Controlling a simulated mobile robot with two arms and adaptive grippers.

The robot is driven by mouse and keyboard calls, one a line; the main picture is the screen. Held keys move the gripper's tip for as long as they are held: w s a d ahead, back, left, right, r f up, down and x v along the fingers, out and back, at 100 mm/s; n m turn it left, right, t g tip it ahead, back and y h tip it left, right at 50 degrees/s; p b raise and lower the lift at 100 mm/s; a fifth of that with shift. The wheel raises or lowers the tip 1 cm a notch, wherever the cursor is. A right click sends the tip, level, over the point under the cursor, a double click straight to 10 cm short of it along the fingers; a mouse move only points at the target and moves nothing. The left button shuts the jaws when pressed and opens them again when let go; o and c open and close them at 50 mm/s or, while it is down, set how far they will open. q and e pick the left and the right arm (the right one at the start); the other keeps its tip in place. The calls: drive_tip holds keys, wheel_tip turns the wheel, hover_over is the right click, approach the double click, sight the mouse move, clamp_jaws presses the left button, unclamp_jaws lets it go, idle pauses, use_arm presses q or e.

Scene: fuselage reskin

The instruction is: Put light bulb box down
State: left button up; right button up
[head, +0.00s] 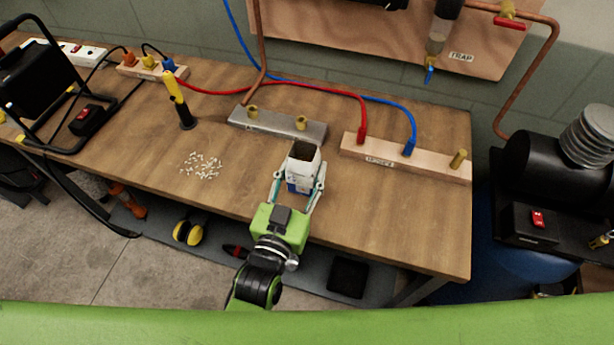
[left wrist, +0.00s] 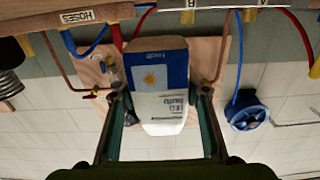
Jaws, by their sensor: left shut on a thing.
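My right gripper is not in view.
Small white pieces (head: 201,166) lie scattered left of the box. Behind it are a grey metal block (head: 277,122) and a wooden hose block (head: 405,159) with red and blue hoses. A yellow and black tool (head: 179,100) stands to the left. The bench right of the box is clear.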

sight(307, 180)
use_arm(q)
drive_tip(key=shift+w+d+f, duration=0.3)
drive_tip(key=shift+d+f, duration=0.05)
drive_tip(key=shift+f, duration=1.75)
drive_tip(key=shift+f, duration=0.15)
drive_tip(key=o, duration=1.2)
